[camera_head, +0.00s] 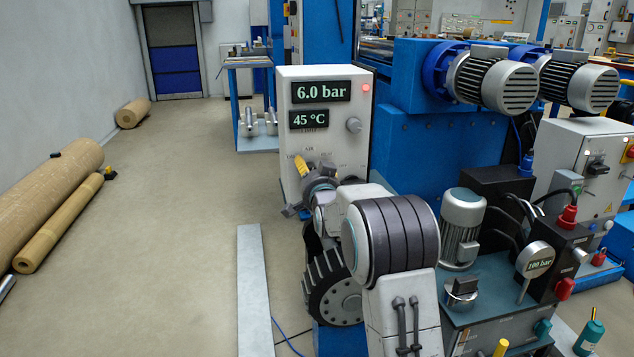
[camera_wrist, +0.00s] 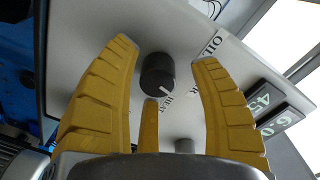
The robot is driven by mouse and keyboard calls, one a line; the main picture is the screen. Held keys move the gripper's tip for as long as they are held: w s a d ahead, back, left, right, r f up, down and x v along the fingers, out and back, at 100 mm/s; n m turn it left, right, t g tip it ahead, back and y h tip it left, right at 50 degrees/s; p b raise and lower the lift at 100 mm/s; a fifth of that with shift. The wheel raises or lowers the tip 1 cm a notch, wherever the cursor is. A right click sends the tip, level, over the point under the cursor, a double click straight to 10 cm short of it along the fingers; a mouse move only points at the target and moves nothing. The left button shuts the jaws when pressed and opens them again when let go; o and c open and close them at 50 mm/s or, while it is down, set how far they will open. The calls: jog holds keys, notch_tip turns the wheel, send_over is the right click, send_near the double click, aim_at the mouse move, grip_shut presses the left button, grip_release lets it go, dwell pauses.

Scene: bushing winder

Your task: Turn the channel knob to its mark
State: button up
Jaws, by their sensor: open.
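A dark round knob (camera_wrist: 158,74), which I take to be the channel knob, stands on the pale panel in the wrist view. A white pointer line on it points to the lower right, near the word HEAT. A bright white label strip (camera_wrist: 213,44) lies to its upper right, apart from it. My gripper (camera_wrist: 166,54) is open, its yellow fingers either side of the knob with clear gaps. A shorter middle finger (camera_wrist: 150,125) is below the knob. In the head view my gripper (camera_head: 308,166) is at the cabinet's lower front and hides the knob.
The white cabinet (camera_head: 283,120) shows 6.0 bar and 45 °C, with a red lamp and a grey knob (camera_head: 354,125). A machine with motors and a pump (camera_head: 462,228) stands at right. Rolls (camera_head: 55,195) lie at left; the floor between is mostly clear.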

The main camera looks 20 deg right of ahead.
jog(key=v, duration=1.1)
jog(key=shift+s, duration=0.2)
jog(key=shift+r, duration=0.1)
